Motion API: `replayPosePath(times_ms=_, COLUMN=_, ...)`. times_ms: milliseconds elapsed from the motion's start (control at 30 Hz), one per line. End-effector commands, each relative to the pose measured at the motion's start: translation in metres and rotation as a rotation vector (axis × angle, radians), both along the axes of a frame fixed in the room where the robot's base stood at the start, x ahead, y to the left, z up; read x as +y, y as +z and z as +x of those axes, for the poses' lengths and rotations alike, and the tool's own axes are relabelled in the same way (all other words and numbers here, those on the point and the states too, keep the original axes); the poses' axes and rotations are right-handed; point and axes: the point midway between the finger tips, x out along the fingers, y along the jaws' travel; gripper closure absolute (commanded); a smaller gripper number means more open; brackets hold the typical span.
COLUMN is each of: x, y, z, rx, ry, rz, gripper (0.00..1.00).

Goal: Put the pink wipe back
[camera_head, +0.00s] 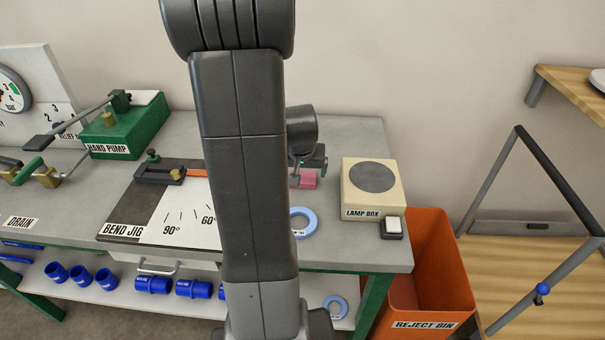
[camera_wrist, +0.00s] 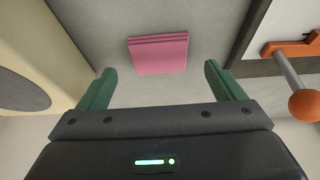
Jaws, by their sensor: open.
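The pink wipe (camera_wrist: 158,54) lies folded and flat on the grey bench top in the wrist view. In the head view a part of it (camera_head: 304,180) shows just below my gripper (camera_head: 308,165), to the left of the lamp box. My gripper (camera_wrist: 160,88) is open, with its two green fingers apart and nothing between them. The wipe is ahead of the fingertips, roughly centred between them, and apart from them. My arm hides part of the bench around the wipe in the head view.
The lamp box (camera_head: 373,188) stands right of the wipe, with a small white-topped block (camera_head: 391,228) before it. The bend jig (camera_head: 150,212) is left. A blue ring (camera_head: 302,222) lies in front. The orange reject bin (camera_head: 425,290) stands beyond the bench's right end.

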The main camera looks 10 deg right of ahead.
Motion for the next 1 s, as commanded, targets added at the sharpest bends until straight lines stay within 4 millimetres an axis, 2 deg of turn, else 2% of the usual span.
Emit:
replayPosePath(times_ms=200, x=0.004, y=0.037, z=-0.013, rx=-0.005, ry=-0.001, rz=0.000, gripper=0.11)
replayPosePath(times_ms=433, x=0.007, y=0.066, z=-0.025, rx=-0.003, ry=0.000, rz=-0.001, gripper=0.11)
replayPosePath(times_ms=633, x=0.009, y=0.076, z=-0.031, rx=0.000, ry=0.000, rz=0.000, gripper=0.11)
replayPosePath(times_ms=1000, x=0.009, y=0.077, z=-0.031, rx=0.001, ry=-0.001, rz=0.001, gripper=0.11)
